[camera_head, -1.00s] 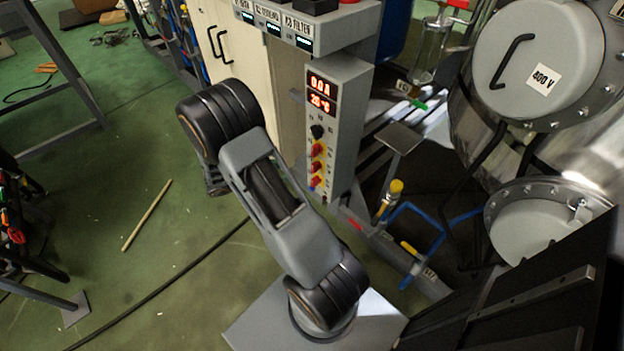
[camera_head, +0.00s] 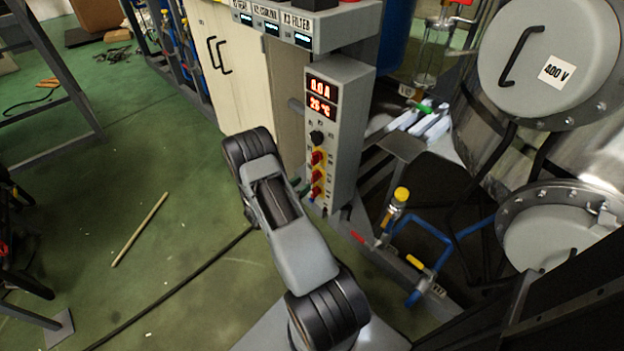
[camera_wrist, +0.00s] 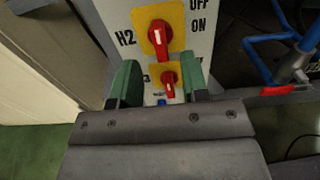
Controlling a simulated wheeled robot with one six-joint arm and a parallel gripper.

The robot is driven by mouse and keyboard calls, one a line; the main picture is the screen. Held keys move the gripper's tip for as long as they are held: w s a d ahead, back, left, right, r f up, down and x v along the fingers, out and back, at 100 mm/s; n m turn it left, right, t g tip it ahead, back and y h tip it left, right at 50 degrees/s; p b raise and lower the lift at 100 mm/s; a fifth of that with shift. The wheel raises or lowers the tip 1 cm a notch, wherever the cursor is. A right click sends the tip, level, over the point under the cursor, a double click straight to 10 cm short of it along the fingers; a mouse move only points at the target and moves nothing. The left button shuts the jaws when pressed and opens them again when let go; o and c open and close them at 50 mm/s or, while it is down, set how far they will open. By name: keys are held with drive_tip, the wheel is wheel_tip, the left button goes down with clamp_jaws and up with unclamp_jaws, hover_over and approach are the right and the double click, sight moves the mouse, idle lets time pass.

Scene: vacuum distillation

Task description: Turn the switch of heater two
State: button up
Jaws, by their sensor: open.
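The switch of heater two (camera_wrist: 158,38) is a red knob on a yellow plate, at the top of the wrist view. "H2" stands to its left, with "OFF" and "ON" to its right. Its handle looks roughly upright. My gripper (camera_wrist: 160,82) is open, with one green finger on each side of the picture's middle. Its fingertips lie lower in the picture than the heater two knob, on either side of a smaller-looking red switch (camera_wrist: 169,78) on a yellow plate. Contact with either knob cannot be told. In the head view my arm's links hide most of the gripper.
Pale cabinet doors (camera_head: 235,75) are behind left.

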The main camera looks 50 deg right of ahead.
sight(312, 178)
drive_tip(key=shift+s+d, duration=0.2)
drive_tip(key=shift+d, duration=2.55)
clamp_jaws()
